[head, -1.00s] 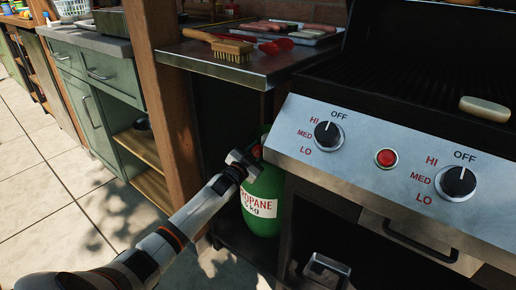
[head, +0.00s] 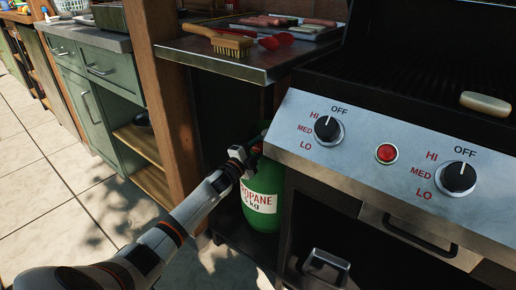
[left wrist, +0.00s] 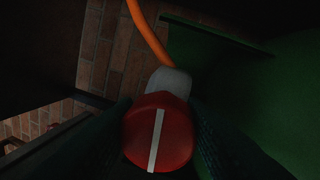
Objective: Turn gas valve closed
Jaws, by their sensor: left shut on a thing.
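The gas valve (left wrist: 158,133) is a red round knob with a white line across it, seen close up in the left wrist view. The line runs nearly upright in that picture. The dark fingers of my left gripper lie on both sides of the knob and are shut on it. In the head view my left gripper (head: 241,156) is at the top of the green propane bottle (head: 262,196), under the side shelf. The knob is mostly hidden there. A grey fitting (left wrist: 170,82) with an orange hose (left wrist: 147,32) sits behind the knob. My right gripper is not in view.
The grill's control panel (head: 400,165) is just right of the bottle, with two black knobs and a red button. The metal side shelf (head: 215,62) is above it. A wooden post (head: 172,110) stands to the left. Paved floor lies open at lower left.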

